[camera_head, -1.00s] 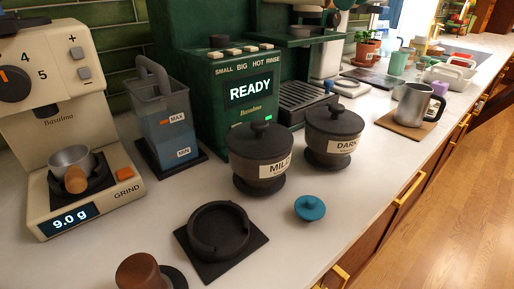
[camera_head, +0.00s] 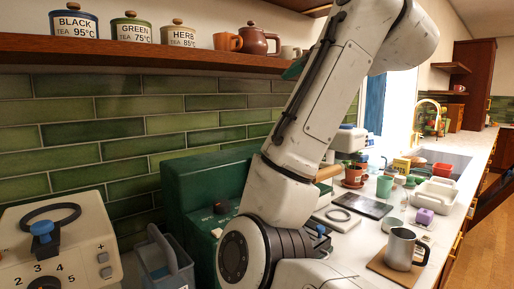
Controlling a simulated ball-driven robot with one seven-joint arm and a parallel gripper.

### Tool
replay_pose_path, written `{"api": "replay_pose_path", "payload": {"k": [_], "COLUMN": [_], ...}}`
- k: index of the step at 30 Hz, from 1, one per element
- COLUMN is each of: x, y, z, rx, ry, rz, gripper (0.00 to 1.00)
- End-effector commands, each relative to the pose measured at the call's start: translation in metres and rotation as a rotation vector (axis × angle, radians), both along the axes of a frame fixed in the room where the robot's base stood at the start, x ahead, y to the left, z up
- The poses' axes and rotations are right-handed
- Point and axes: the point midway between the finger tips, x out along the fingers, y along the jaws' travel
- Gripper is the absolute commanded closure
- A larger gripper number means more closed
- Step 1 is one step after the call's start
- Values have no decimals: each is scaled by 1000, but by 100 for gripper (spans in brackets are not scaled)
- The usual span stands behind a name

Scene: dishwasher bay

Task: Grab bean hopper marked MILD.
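The bean hopper marked MILD does not show in the current head view; the lower edge cuts off the front counter and my arm covers the middle. My own white arm rises from the bottom centre, across the green coffee machine (camera_head: 195,182), and bends at the top right. My gripper cannot be made out in this view.
A cream grinder (camera_head: 62,238) and a grey water tank (camera_head: 165,258) stand at left. A shelf (camera_head: 150,54) above holds tea jars and a brown teapot (camera_head: 259,40).

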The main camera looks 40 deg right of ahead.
Motion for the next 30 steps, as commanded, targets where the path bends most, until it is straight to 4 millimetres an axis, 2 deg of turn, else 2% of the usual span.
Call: {"api": "replay_pose_path", "payload": {"k": [2,6,8,9,12,15,19,23,30], "x": [13,13,7,0,-24,-50,-75,-86,-85], "y": [20,60,81,97,134,162,184,191,188], "z": [-35,-110,-141,-160,-200,-226,-243,-253,-288], "rx": [105,241,278,294,312,298,272,256,255], "ry": [117,373,497,584,796,972,1120,1180,1185], "rz": [-25,-89,-114,-129,-168,-202,-235,-250,-252], "gripper": [40,40,40,40,40,40,40,40,40]}}
